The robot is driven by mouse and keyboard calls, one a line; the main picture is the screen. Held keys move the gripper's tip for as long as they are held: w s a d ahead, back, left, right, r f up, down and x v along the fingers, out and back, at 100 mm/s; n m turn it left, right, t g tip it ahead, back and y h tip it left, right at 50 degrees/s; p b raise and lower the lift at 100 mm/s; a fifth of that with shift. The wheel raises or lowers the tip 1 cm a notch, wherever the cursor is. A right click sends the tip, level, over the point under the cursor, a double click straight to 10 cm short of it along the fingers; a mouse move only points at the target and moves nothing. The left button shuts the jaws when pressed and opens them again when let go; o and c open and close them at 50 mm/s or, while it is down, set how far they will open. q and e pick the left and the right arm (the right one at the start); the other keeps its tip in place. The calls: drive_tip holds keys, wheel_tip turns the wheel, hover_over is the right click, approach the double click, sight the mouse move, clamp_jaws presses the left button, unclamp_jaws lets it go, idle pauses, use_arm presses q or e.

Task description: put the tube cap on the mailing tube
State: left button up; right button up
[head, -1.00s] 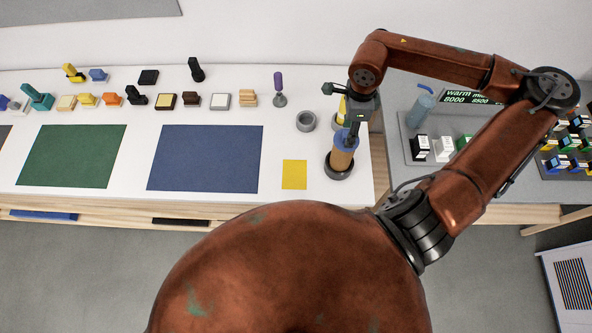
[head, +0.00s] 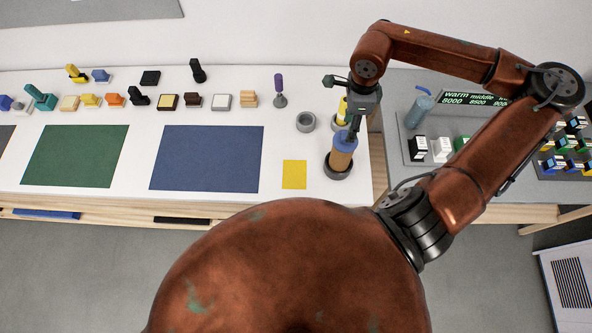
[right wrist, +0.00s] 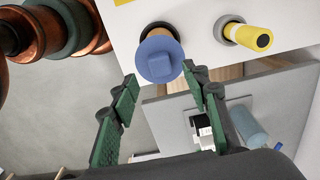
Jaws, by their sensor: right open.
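The brown mailing tube (head: 341,160) stands in a round dark holder (head: 337,173) near the right end of the white table. The blue tube cap (head: 342,137) is on its top end; how deep it sits I cannot tell. In the right wrist view the cap (right wrist: 158,60) shows as a blue disc with a smaller raised disc, hiding most of the tube. My right gripper (head: 353,134) is open and empty beside the cap. In the right wrist view its green fingers (right wrist: 160,76) are spread, with the cap beyond the tips. My left gripper is out of view.
A yellow tube (head: 342,110) stands just behind the brown one. A grey ring (head: 306,122) and a purple-handled tool (head: 279,90) are to the left. A grey tray (head: 410,150) with small boxes lies to the right. A yellow square (head: 295,174) lies in front.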

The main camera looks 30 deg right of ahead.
drive_tip(key=shift+r+p, duration=0.7)
drive_tip(key=shift+r, duration=0.8)
drive_tip(key=shift+r, duration=0.1)
wheel_tip(320, 180, up, 12)
